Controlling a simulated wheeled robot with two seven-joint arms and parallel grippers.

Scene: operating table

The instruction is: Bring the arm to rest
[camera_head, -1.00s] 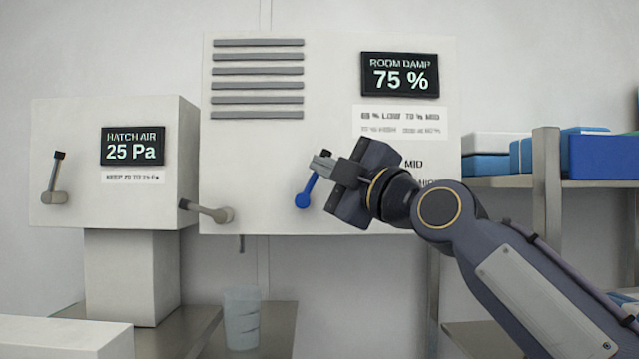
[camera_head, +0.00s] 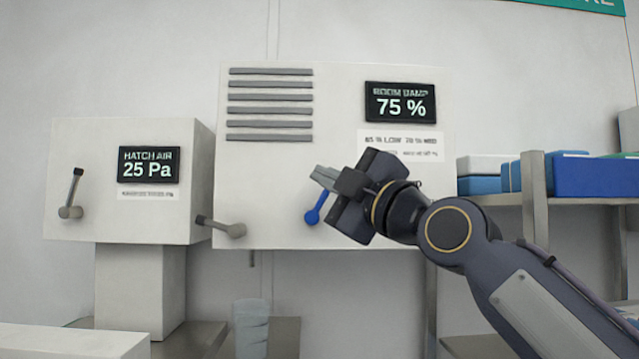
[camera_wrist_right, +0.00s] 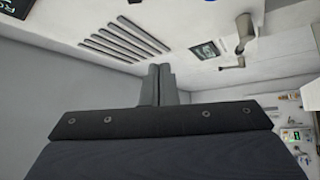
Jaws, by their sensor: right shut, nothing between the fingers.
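My right gripper (camera_head: 323,177) is shut and empty in the head view, in front of the large white wall box. Its fingers point left, near the upper end of the blue lever (camera_head: 313,216); I cannot tell whether they touch it. In the right wrist view the two grey fingers (camera_wrist_right: 158,84) lie together with nothing between them. My right arm (camera_head: 530,290) reaches in from the lower right. My left gripper shows in neither view.
The large box has a "75 %" display (camera_head: 401,102) and a grey lever (camera_head: 223,227). A smaller box (camera_head: 75,150) at left shows "25 Pa" and has its own lever (camera_head: 72,194). A shelf (camera_head: 500,199) with blue boxes stands right. A translucent cup (camera_head: 251,325) stands below.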

